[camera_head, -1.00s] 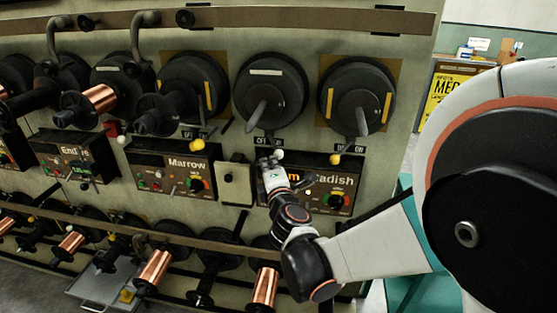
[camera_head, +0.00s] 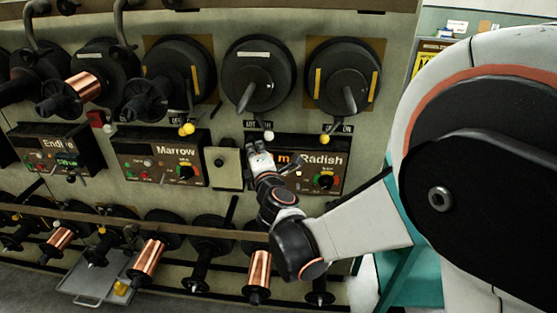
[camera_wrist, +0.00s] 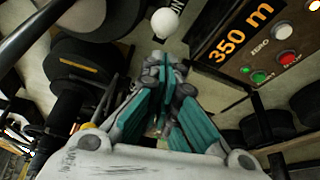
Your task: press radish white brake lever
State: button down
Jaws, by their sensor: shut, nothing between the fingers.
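The radish brake lever's white ball knob (camera_head: 268,135) sits at the top left of the Radish panel (camera_head: 325,161), under a large black spool drum. The knob also shows in the wrist view (camera_wrist: 165,21), above and beyond my fingertips. My gripper (camera_head: 257,148) is shut and empty, just below and left of the knob in the head view. Its teal-padded fingers (camera_wrist: 163,72) fill the middle of the wrist view. I cannot tell whether a fingertip touches the lever. My gripper hides the left part of the Radish panel in the head view.
A yellow ball knob (camera_head: 324,139) stands to the right on the same panel. The Marrow panel (camera_head: 160,158) and Endive panel (camera_head: 55,147) lie to the left. A beige box (camera_head: 225,168) is close left of my gripper. Copper spools (camera_head: 258,270) hang below.

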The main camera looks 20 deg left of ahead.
jog(key=s+d+p, duration=0.2)
jog(key=s+d, duration=0.2)
jog(key=d, duration=0.5)
jog(key=shift+s+r, duration=0.35)
